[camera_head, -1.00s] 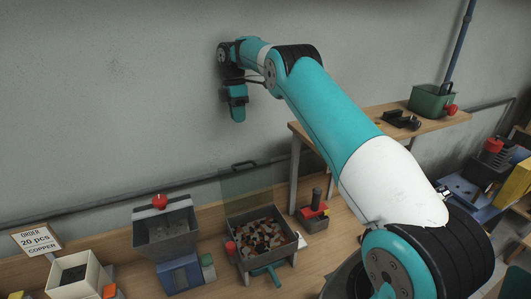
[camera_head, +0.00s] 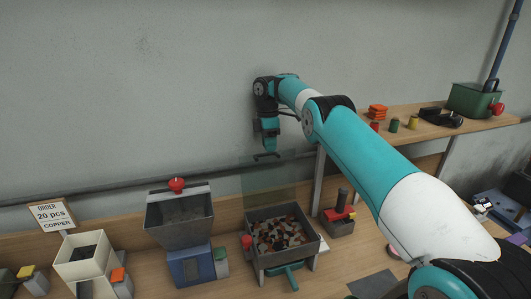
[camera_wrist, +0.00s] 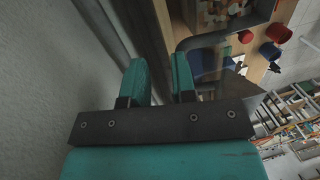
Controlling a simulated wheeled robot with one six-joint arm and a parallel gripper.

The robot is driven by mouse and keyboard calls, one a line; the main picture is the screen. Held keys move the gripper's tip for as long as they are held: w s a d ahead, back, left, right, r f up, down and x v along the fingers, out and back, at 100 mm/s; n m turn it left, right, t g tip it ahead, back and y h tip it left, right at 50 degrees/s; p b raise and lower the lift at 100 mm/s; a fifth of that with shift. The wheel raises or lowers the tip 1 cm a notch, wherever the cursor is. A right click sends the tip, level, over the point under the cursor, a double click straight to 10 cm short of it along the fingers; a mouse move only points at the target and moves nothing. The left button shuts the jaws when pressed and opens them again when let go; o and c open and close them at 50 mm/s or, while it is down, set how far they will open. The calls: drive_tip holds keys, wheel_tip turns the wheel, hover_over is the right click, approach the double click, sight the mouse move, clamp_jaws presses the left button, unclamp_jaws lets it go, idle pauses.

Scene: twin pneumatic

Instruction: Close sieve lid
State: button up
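The sieve is a dark square tray (camera_head: 292,257) on the bench, filled with mixed copper-coloured and grey pieces. Its see-through greenish lid (camera_head: 270,185) stands raised, nearly upright, along the tray's back edge. A dark handle (camera_head: 266,156) is at the lid's top. My gripper (camera_head: 270,146) points down by the wall, just above the handle; whether they touch is unclear. In the wrist view my gripper (camera_wrist: 160,75) shows two teal fingers apart, with nothing clearly held between them. A dark curved bar (camera_wrist: 190,42) lies beyond the right finger.
A grey hopper (camera_head: 180,222) with a red knob stands left of the sieve, and a red-topped device (camera_head: 338,220) stands right. A raised wooden shelf (camera_head: 405,130) at right holds small coloured parts and a green bin (camera_head: 474,102). A dark rail runs along the wall.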

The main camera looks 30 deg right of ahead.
drive_tip(key=shift+s+f, duration=0.15)
drive_tip(key=shift+f, duration=0.45)
drive_tip(key=shift+s+r, duration=0.1)
drive_tip(key=shift+s, duration=0.05)
clamp_jaws()
drive_tip(key=shift+w, duration=0.3)
drive_tip(key=shift+r, duration=0.1)
unclamp_jaws()
